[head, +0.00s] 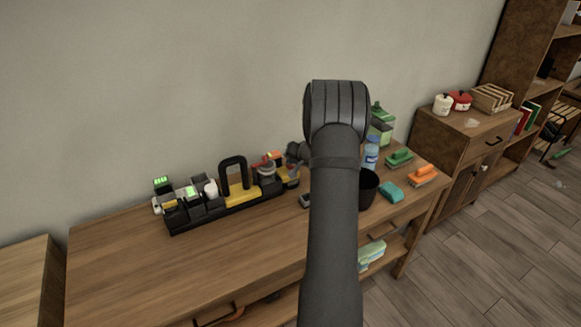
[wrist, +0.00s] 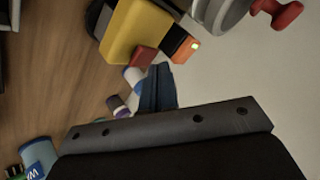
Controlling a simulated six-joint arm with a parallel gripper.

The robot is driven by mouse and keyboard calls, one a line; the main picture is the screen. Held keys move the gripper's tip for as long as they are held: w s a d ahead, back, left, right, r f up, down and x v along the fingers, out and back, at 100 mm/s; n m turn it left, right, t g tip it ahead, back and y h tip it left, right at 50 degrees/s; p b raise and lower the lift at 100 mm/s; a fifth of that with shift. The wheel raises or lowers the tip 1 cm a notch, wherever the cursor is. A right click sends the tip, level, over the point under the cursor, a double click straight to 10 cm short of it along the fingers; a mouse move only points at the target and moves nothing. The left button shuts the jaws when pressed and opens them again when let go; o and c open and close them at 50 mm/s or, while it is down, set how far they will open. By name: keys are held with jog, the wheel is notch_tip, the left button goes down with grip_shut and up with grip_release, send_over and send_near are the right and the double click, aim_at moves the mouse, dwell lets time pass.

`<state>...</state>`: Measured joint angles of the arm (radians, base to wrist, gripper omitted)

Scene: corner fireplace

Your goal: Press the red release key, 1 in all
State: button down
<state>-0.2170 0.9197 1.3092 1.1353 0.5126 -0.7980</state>
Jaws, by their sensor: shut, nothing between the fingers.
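My gripper (wrist: 158,72) is shut and empty, its dark fingertips pointing up the wrist view. A small red block (wrist: 142,56) lies just beyond and left of the tips, beside a yellow block (wrist: 137,30). An orange and black block with a small light (wrist: 184,46) is to the right of the tips. A red knob (wrist: 280,12) sits by a grey round body (wrist: 220,14) at the top. I cannot tell which red part is the release key. In the head view my gripper (head: 296,152) is partly hidden by my arm, near the red and orange parts (head: 273,156).
A black rack (head: 205,213) with several devices and a yellow-based black handle (head: 235,172) stands along the back of the wooden desk (head: 150,285). The desk's front left is clear.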

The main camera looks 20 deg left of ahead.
jog(key=shift+r, duration=0.3)
jog(key=shift+r, duration=2.45)
jog(key=shift+f, duration=0.1)
jog(key=shift+r, duration=2)
jog(key=shift+f, duration=0.1)
